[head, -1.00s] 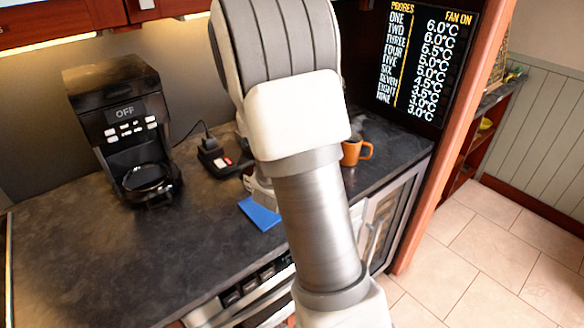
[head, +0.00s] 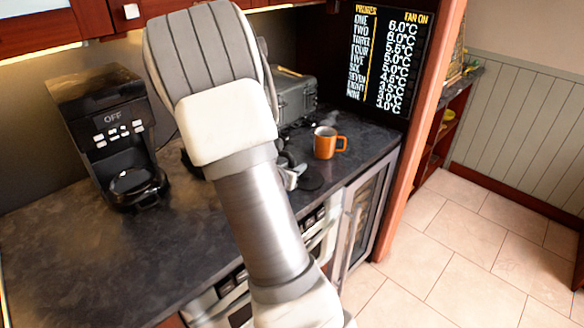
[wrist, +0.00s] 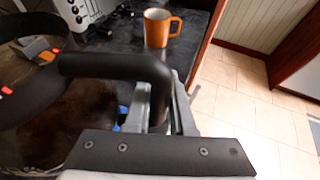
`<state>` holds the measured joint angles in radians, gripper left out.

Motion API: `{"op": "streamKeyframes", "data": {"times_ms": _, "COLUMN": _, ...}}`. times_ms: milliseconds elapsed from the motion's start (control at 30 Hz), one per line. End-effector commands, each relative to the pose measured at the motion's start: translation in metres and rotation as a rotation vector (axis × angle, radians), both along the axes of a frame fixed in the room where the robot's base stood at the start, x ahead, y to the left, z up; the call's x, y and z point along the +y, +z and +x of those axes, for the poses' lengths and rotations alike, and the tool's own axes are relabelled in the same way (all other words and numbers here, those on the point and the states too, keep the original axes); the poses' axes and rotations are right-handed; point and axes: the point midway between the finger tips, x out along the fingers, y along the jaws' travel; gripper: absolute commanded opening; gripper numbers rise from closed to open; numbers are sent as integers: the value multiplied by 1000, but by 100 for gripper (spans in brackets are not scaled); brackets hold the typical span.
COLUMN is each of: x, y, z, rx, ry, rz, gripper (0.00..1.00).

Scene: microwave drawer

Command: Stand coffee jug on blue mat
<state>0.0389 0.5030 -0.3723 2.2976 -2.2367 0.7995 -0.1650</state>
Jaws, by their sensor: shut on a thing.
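My gripper (wrist: 152,108) is shut on the black handle of the coffee jug (wrist: 115,65). In the wrist view the jug's round body, with dark brown coffee inside, fills the left side. In the head view my arm hides most of the jug, and only part of my gripper (head: 290,177) shows beside the arm, above the counter. The blue mat (wrist: 122,115) shows only as a small blue patch beneath the jug and gripper in the wrist view. My arm hides it in the head view. I cannot tell whether the jug touches it.
An orange mug (head: 325,142) stands on the dark counter (head: 60,255) just beyond my gripper. A grey toaster (head: 296,98) stands behind it. A black coffee machine (head: 105,130) reading OFF stands at the left. The counter's front left is clear.

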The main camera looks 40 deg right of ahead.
Motion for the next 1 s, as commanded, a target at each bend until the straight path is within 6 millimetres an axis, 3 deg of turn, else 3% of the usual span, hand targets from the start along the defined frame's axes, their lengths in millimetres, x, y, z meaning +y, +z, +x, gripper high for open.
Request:
{"op": "streamKeyframes", "data": {"times_ms": 467, "x": 0, "y": 1, "z": 1, "rx": -8, "ry": 0, "rz": -2, "gripper": 0}}
{"op": "streamKeyframes", "data": {"times_ms": 1000, "x": 0, "y": -33, "z": 1, "rx": -6, "ry": 1, "rz": -2, "gripper": 0}}
